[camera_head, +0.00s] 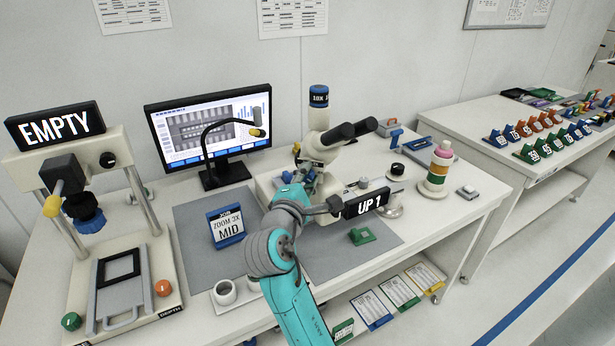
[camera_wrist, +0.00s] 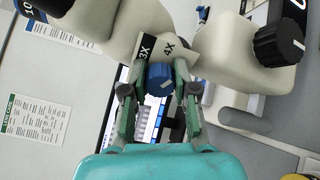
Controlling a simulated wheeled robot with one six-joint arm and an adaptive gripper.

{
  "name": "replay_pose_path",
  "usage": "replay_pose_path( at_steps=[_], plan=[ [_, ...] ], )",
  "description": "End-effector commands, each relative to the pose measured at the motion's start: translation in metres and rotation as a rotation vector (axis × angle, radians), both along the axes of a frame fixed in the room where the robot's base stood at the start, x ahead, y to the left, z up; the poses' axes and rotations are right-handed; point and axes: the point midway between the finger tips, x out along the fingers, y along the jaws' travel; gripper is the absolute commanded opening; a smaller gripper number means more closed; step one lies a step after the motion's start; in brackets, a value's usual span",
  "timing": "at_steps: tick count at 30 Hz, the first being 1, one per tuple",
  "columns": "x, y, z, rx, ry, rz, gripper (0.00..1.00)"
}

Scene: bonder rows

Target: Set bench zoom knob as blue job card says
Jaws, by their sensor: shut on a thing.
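The blue job card (camera_head: 228,226) stands on the grey mat left of my arm and reads "ZOOM 3X MID". The microscope (camera_head: 325,145) stands on the bench behind my gripper (camera_head: 308,182). In the wrist view, the blue zoom knob (camera_wrist: 160,77) sits on the microscope below a white label (camera_wrist: 158,48) marked 3X on the left and 4X on the right. My gripper (camera_wrist: 159,88) is shut on this knob, with a finger on each side. The knob's exact setting is too small to tell. In the head view my arm hides the knob.
A black focus knob (camera_wrist: 278,45) is at the right in the wrist view. An "UP 1" sign (camera_head: 365,203) is close right of my wrist. A green block (camera_head: 361,236) lies on the mat. A monitor (camera_head: 210,130) and a press marked "EMPTY" (camera_head: 55,126) stand left.

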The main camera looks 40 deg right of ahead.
Motion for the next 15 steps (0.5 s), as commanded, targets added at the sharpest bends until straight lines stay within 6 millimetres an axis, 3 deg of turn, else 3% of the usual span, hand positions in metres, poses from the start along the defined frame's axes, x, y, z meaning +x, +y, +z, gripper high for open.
replay_pose_path(
  at_steps=[15],
  plan=[
    [0.0001, 0.0001, -0.0012, 0.239, -0.428, 0.000, 0.00]
  ],
)
